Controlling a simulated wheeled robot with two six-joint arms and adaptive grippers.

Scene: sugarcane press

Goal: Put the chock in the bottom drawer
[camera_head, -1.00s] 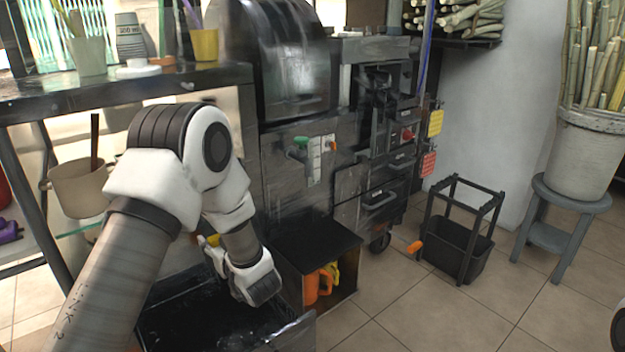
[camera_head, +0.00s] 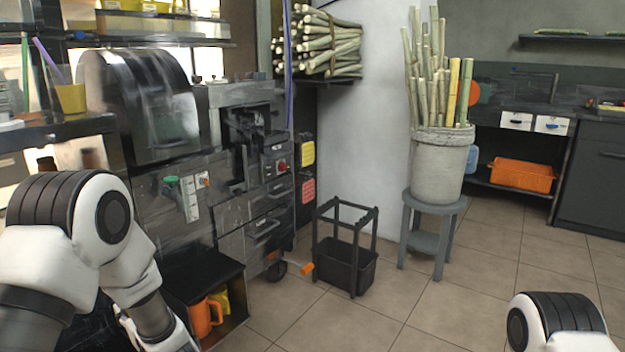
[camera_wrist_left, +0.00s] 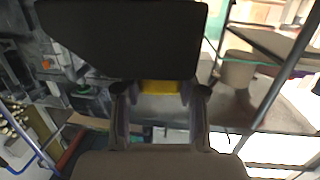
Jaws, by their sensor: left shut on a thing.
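In the left wrist view my left gripper (camera_wrist_left: 161,103) has its fingers closed about a yellow part; with the large dark block (camera_wrist_left: 120,40) beyond it, this looks like the chock. The dark machine has drawer fronts with handles; the lower drawer (camera_head: 265,232) of these appears shut. Whether it is the bottom drawer I cannot tell. My right arm shows at the lower right edge, its gripper out of view.
An open cubby (camera_head: 205,275) holds an orange jug (camera_head: 203,318). An orange piece (camera_head: 305,268) lies near a caster wheel. A black bin frame (camera_head: 345,250) and a grey stool (camera_head: 430,235) with a cane-filled bucket (camera_head: 440,165) stand right of it. Tiled floor in front is clear.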

